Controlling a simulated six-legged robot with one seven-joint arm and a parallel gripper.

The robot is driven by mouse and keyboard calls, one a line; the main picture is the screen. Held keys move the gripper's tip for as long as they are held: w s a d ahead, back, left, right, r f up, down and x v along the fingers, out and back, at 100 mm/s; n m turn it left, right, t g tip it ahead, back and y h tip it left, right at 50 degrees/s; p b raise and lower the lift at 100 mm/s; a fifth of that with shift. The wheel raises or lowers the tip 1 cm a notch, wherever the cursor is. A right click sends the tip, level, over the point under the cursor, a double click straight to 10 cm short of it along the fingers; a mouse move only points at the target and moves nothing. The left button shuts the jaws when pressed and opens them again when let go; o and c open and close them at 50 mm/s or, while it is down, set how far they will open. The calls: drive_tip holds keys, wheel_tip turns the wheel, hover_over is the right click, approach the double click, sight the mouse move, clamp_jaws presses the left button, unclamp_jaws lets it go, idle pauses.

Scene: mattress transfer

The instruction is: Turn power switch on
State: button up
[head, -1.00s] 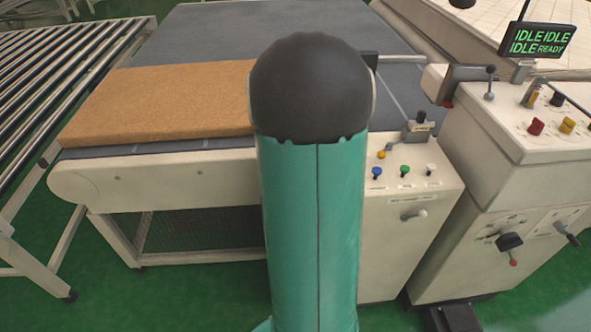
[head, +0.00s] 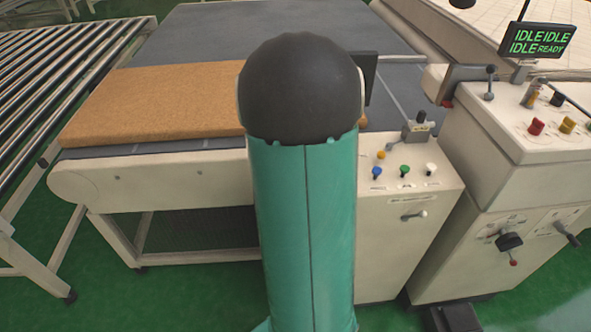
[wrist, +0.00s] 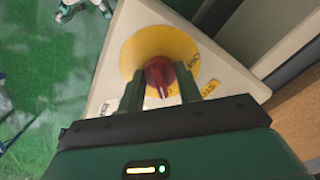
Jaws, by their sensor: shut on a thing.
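The power switch is a red rotary knob (wrist: 159,73) on a round yellow plate (wrist: 151,46) with dark lettering, partly hidden by my gripper. The plate is on a pale cream box face (wrist: 118,28) in the wrist view. My gripper (wrist: 160,87) has one green finger on each side of the red knob and is shut on it. The knob's pointer end faces down between the fingers. In the head view the switch and my gripper are hidden behind my green arm.
A brown mattress block (head: 150,103) lies on the grey conveyor bed (head: 200,40). A control box (head: 405,240) with colored buttons stands right of my arm. Farther right is a larger console (head: 520,190) under a display (head: 537,41) reading IDLE and READY. A roller conveyor (head: 60,75) is at the left.

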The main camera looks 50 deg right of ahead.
drive_tip(key=o, duration=1)
wheel_tip(320, 180, up, 14)
drive_tip(key=shift+f, duration=0.1)
drive_tip(key=w+a+r+n+t, duration=0.15)
drive_tip(key=a+n, duration=0.45)
drive_tip(key=a, duration=0.7)
drive_tip(key=w+a+r+n+t, duration=0.15)
drive_tip(key=a+n, duration=0.45)
drive_tip(key=a, duration=0.7)
drive_tip(key=s+a+n+t, duration=0.1)
drive_tip(key=s+a+n, duration=0.1)
drive_tip(key=a, duration=0.1)
drive_tip(key=s+a+f+n, duration=0.1)
drive_tip(key=a+n, duration=0.1)
drive_tip(key=a, duration=0.1)
drive_tip(key=s+a+n+t, duration=0.1)
drive_tip(key=s+a+n, duration=0.1)
drive_tip(key=a+n, duration=0.1)
drive_tip(key=shift+s+a+f+t, duration=0.2)
drive_tip(key=shift+s+a+t, duration=0.15)
drive_tip(key=shift+a, duration=0.1)
